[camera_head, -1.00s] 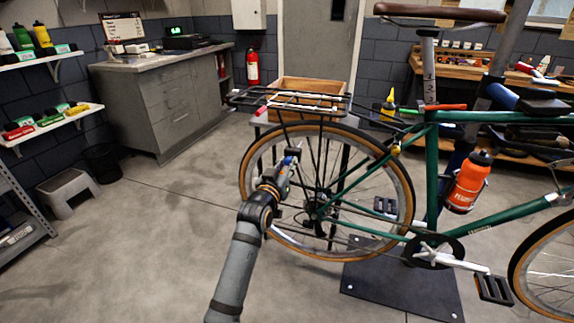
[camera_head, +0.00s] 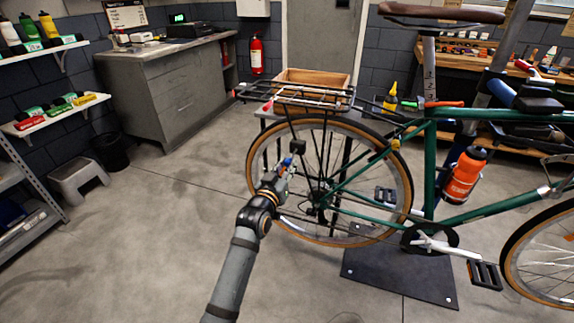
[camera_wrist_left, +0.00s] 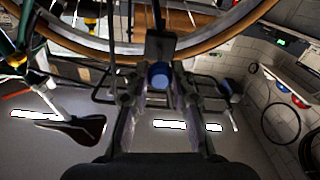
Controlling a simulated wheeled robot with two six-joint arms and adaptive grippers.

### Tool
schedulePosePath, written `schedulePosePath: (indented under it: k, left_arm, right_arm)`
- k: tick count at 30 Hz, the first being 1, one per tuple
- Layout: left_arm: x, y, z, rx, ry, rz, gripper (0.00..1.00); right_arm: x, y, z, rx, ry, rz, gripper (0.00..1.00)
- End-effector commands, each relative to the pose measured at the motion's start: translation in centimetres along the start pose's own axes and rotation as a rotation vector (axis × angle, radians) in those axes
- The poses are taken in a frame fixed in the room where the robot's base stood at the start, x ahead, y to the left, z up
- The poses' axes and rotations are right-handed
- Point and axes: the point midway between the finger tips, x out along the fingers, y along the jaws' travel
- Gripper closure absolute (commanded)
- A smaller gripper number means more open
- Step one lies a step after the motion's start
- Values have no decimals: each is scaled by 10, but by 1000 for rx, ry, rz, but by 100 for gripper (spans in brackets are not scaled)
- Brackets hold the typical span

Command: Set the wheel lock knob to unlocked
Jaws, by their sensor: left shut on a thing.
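The wheel lock knob is a small blue cap (camera_wrist_left: 158,75) on a black lock body (camera_wrist_left: 160,45) beside the wheel in the left wrist view. In the head view the black lock body (camera_head: 298,147) shows at the left part of the bike's rear wheel (camera_head: 253,175). My left gripper (camera_head: 287,168) reaches in from the lower left, next to the wheel, just under the lock body. Its two fingers (camera_wrist_left: 158,92) stand on either side of the blue knob and are shut on it. The knob's set position cannot be read. My right gripper is out of view.
The green bike frame (camera_head: 430,165) stands over a dark floor plate (camera_head: 400,275). A black rear rack (camera_head: 300,97) sits above the wheel. An orange bottle (camera_head: 465,175) is on the frame. The floor to the left is clear up to a grey step stool (camera_head: 78,180).

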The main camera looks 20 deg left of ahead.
Motion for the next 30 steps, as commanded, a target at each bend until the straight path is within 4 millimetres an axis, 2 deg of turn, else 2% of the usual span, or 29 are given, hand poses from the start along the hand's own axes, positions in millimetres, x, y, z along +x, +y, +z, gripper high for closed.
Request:
schedulePosePath:
  k: [1, 2, 6, 17, 20, 30]
  left_arm:
    - [-1, 0, 4, 0, -7, -1, 100]
    - [-1, 0, 4, 0, -8, -1, 73]
    - [0, 0, 3, 0, -6, -1, 54]
    - [-5, 0, 3, 0, -5, -1, 53]
    - [-20, 0, 3, -1, -6, -1, 53]
    - [-99, -1, 4, -1, -8, -2, 53]
  right_arm:
    - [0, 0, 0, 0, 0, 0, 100]
    - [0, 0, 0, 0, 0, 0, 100]
    - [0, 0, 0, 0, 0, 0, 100]
    - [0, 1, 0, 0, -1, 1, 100]
    - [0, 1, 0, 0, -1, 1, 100]
    - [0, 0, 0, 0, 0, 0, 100]
